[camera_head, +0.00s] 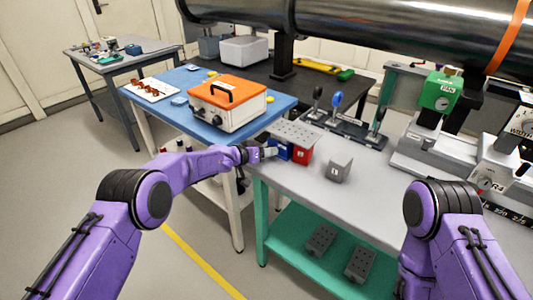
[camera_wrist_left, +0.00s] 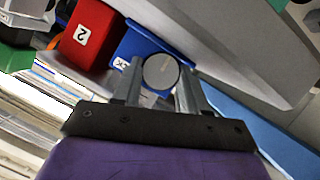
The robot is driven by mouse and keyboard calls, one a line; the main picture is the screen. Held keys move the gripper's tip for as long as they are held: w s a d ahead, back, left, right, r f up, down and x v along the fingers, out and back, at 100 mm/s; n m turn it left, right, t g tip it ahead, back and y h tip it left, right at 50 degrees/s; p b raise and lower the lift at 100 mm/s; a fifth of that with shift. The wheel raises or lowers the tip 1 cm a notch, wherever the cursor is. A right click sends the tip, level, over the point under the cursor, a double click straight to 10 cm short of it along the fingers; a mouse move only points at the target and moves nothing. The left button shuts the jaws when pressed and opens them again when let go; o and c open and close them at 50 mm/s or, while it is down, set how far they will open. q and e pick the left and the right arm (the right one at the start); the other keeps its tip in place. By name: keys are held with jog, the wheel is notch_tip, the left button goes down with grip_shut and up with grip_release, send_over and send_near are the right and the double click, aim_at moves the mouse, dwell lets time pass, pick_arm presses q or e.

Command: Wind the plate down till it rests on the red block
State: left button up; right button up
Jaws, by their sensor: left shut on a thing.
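The perforated grey plate (camera_head: 297,132) lies level over a blue body (camera_head: 280,150) and the red block (camera_head: 302,154) at the left end of the grey bench. I cannot tell if there is a gap between plate and red block. In the left wrist view the red block (camera_wrist_left: 90,36), labelled 2, stands beside the blue body (camera_wrist_left: 141,44). My left gripper (camera_head: 266,152) is at the blue body's near side. In the wrist view its fingers (camera_wrist_left: 160,84) are shut on a round grey knob (camera_wrist_left: 161,70). My right gripper is out of view.
A loose grey block (camera_head: 340,169) stands right of the red block. Lever devices (camera_head: 345,122) stand behind. An orange-topped case (camera_head: 228,101) sits on the blue table at the left. A large dark pipe (camera_head: 380,30) crosses above. The bench front is clear.

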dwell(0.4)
pick_arm(q)
jog(key=o, duration=1.1)
jog(key=shift+c, duration=0.2)
jog(key=shift+a, duration=0.1)
jog(key=shift+s+a+r, duration=0.2)
jog(key=shift+a, duration=0.05)
jog(key=v, duration=0.9)
jog(key=shift+s+a+b, duration=0.15)
jog(key=shift+s+b, duration=0.15)
